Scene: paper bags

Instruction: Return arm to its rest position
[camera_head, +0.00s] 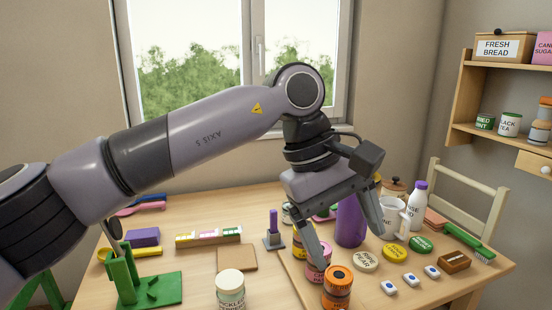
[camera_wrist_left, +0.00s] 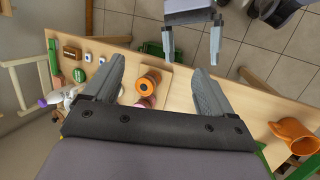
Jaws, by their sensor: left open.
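My left arm reaches in from the left in the head view, across the front of the window. My left gripper (camera_head: 348,245) points down over the table, its two fingers spread apart. The wrist view also shows the left gripper (camera_wrist_left: 158,70), with nothing held between its fingers. A jar with an orange lid (camera_head: 338,288) stands close to the fingertips, and it shows between the fingers in the wrist view (camera_wrist_left: 149,80). A pink jar (camera_head: 318,263) is beside it, partly hidden. My right gripper (camera_wrist_left: 191,45) shows in the wrist view, beyond the table edge, fingers apart and empty.
A purple cylinder (camera_head: 351,224) stands behind the left gripper. A white mug (camera_head: 392,217), a bottle (camera_head: 418,208) and several round lids crowd the table's right side. A green stand (camera_head: 150,290) is at front left. A glass jar (camera_head: 231,290) stands near the front. A chair (camera_head: 470,190) stands behind.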

